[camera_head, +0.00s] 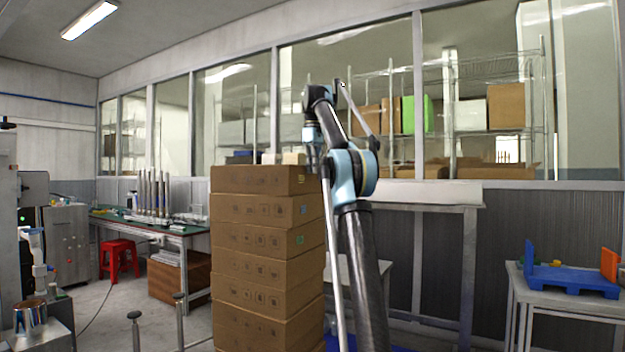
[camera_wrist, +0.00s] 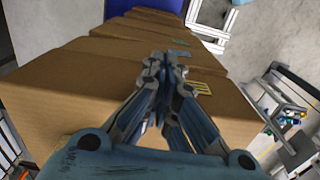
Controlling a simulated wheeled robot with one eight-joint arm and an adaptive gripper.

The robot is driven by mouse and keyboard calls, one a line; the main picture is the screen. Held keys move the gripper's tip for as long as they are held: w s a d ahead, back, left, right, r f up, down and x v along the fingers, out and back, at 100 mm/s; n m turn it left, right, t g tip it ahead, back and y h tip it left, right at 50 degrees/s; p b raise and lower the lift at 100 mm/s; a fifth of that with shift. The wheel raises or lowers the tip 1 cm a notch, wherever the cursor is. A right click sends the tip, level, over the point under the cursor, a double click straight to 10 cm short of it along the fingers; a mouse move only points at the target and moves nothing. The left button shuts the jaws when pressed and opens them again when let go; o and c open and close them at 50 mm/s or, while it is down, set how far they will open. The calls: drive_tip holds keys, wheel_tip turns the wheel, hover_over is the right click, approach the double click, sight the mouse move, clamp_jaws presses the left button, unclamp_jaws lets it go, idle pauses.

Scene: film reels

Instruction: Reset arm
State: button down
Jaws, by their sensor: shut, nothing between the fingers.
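My arm (camera_head: 362,250) rises in front of the windows in the head view and bends over toward the left at its top. My gripper shows in the wrist view (camera_wrist: 160,70), with its fingers together and nothing between them. It points down along the side of a stack of brown cardboard boxes (camera_wrist: 70,85). The same stack stands left of my arm in the head view (camera_head: 262,240). In the head view my gripper is small and partly hidden by the arm links, near the top of the stack. I cannot tell whether the fingers touch a box.
A white table (camera_head: 440,196) stands behind my arm. A table at the right holds a blue tray (camera_head: 572,280). A workbench (camera_head: 165,228) with upright metal cylinders and a red stool (camera_head: 118,258) are at the left. Some floor at the left is clear.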

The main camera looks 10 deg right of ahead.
drive_tip(key=shift+r, duration=0.95)
drive_tip(key=s+d+f+m+t, duration=0.1)
drive_tip(key=s+d+f+m, duration=0.15)
drive_tip(key=s+f, duration=0.8)
drive_tip(key=s+d+f+m, duration=0.2)
drive_tip(key=s+f+m, duration=0.2)
drive_tip(key=s+f, duration=0.65)
drive_tip(key=s+f+m, duration=0.2)
drive_tip(key=s+f, duration=1.1)
drive_tip(key=f, duration=0.4)
drive_tip(key=s+d+f+m+t, duration=0.1)
drive_tip(key=s+f+m, duration=0.1)
drive_tip(key=s+f, duration=1.2)
wheel_tip(320, 180, down, 3)
drive_tip(key=shift+s+d, duration=0.2)
